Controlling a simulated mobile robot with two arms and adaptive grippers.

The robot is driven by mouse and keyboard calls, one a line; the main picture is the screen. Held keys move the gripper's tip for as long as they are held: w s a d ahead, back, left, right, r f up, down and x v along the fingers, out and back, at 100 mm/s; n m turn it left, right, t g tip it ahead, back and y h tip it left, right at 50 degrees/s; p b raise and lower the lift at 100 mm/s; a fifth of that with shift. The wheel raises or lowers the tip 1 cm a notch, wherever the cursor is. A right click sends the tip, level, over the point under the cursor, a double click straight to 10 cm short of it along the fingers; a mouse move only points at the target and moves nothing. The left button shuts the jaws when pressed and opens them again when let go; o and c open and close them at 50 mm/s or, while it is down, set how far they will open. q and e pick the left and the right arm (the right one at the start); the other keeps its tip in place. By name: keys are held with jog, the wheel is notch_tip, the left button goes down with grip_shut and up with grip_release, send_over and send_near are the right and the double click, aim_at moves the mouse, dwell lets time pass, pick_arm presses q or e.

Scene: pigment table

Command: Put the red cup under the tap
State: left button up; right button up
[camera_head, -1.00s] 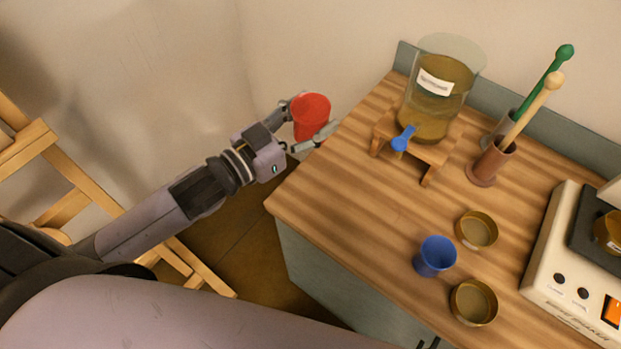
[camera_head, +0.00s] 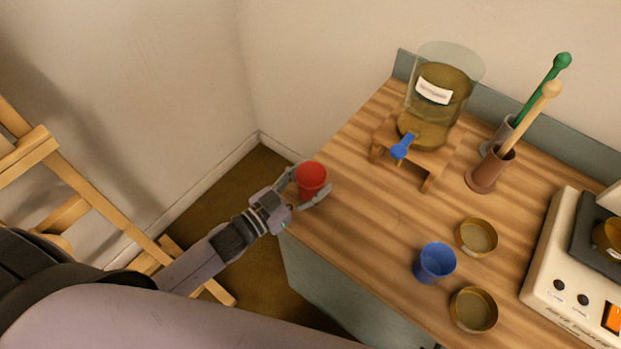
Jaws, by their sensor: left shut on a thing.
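The red cup (camera_head: 311,181) is held upright between the fingers of my left gripper (camera_head: 312,190), over the left edge of the table. I cannot tell whether the cup touches the table. The tap (camera_head: 402,146) is blue and sits at the front of a glass dispenser (camera_head: 437,100) of brownish liquid, which stands on a small wooden stand (camera_head: 425,155) at the back of the table. The cup is left of and nearer than the tap, clearly apart from it. My right gripper is not in view.
A blue cup (camera_head: 435,262) and two brass-coloured dishes (camera_head: 477,238) (camera_head: 473,309) stand at the front right. Holders with pestle-like sticks (camera_head: 487,176) are right of the stand. A white machine (camera_head: 560,270) is at the far right. The wooden tabletop (camera_head: 350,190) is clear between cup and stand.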

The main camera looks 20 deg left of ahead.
pick_arm(q)
jog(key=shift+f, duration=0.15)
jog(key=shift+f, duration=0.15)
jog(key=o, duration=1.2)
jog(key=shift+c, duration=0.2)
jog(key=shift+f+b, duration=0.1)
jog(key=shift+b, duration=0.35)
jog(key=r+b+v, duration=0.1)
jog(key=b+v, duration=0.3)
jog(key=v, duration=1.3)
jog(key=shift+s, duration=0.25)
jog(key=shift+r, duration=0.1)
